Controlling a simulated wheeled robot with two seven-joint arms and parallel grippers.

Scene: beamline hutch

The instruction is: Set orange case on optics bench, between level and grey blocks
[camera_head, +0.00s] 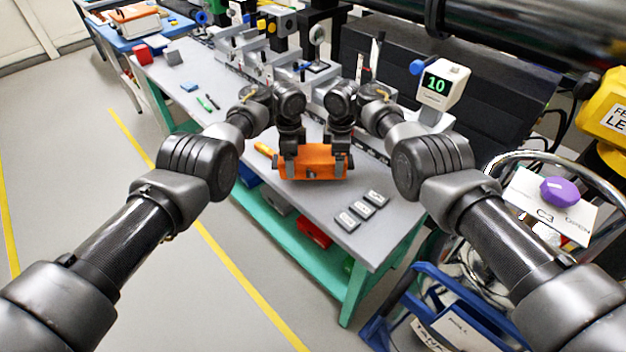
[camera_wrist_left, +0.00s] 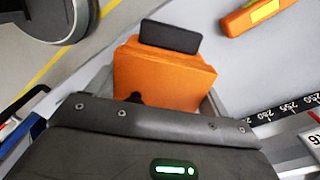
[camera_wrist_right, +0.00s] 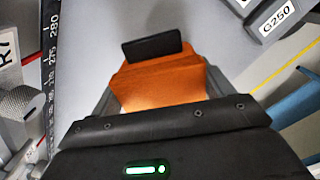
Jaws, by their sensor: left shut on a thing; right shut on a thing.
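The orange case (camera_head: 313,164) is held between my two grippers over the optics bench (camera_head: 296,215), near its front edge. My left gripper (camera_head: 290,165) is shut on the case's left side and my right gripper (camera_head: 339,164) on its right side. The case also shows in the left wrist view (camera_wrist_left: 160,85) and the right wrist view (camera_wrist_right: 160,82). I cannot tell whether it touches the bench. The orange level (camera_head: 264,150) lies left of the case, partly hidden by my arm; its yellow window shows in the left wrist view (camera_wrist_left: 257,14). Several grey blocks (camera_head: 362,208) lie to the right.
A scale rail with optic mounts runs along the bench behind the case. Pens (camera_head: 209,102) and red and grey cubes (camera_head: 173,57) lie far left. A handwheel (camera_head: 592,172) stands right.

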